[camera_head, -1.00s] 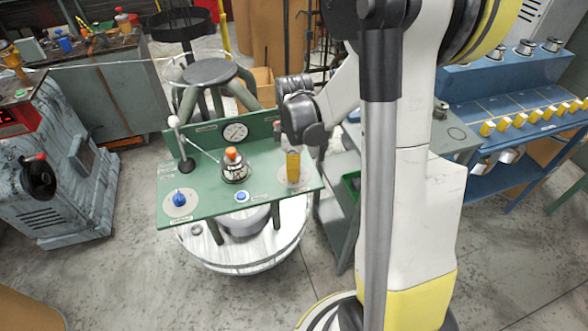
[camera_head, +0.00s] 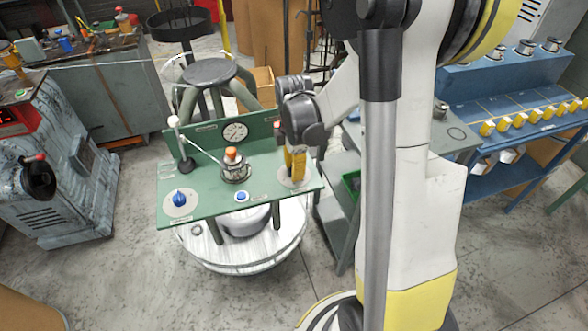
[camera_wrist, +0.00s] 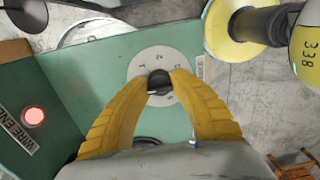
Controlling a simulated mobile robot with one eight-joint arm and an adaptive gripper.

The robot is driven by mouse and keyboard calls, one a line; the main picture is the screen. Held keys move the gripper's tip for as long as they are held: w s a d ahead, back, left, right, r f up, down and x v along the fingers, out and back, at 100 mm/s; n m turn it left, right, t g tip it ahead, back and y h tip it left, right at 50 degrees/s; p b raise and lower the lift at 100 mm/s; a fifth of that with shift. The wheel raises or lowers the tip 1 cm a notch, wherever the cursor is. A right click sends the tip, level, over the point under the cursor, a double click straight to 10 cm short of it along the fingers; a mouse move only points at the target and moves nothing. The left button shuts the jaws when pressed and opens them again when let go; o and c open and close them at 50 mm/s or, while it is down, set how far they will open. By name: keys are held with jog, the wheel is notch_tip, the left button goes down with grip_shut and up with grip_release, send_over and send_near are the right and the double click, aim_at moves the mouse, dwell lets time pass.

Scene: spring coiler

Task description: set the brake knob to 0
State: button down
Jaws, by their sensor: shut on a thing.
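The brake knob (camera_wrist: 159,76) is a dark knob at the centre of a round pale dial plate (camera_wrist: 147,60) in the wrist view, with the numbers 1, 2 and 5 readable. My gripper (camera_wrist: 160,86) has its yellow fingers shut on the knob from above. The knob's pointer and exact setting are hidden by the fingers. In the head view my gripper (camera_head: 294,178) is down at the right end of the green panel (camera_head: 215,195), over the pale dial, and the knob is hidden there.
The panel also carries a blue knob (camera_head: 180,197) on a dial, a blue button (camera_head: 242,196), a gauge (camera_head: 235,132), an orange-topped spool (camera_head: 233,165) and a tall lever (camera_head: 180,145). In the wrist view a lit red lamp (camera_wrist: 33,117) sits by a label.

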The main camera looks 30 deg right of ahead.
jog(key=c, duration=1.1)
grip_release()
jog(key=shift+o, duration=0.2)
notch_tip(320, 180, up, 12)
jog(key=s+a+r+m+t, duration=0.2)
jog(key=s+a+m+t, duration=0.1)
jog(key=s+a+m, duration=0.2)
jog(key=s+a+r+m+t, duration=0.2)
jog(key=s+a+m+t, duration=0.2)
jog(key=a+m, duration=0.4)
jog(key=shift+s+a+r+m, duration=0.25)
jog(key=shift+s+m, duration=0.65)
jog(key=shift+m, duration=0.1)
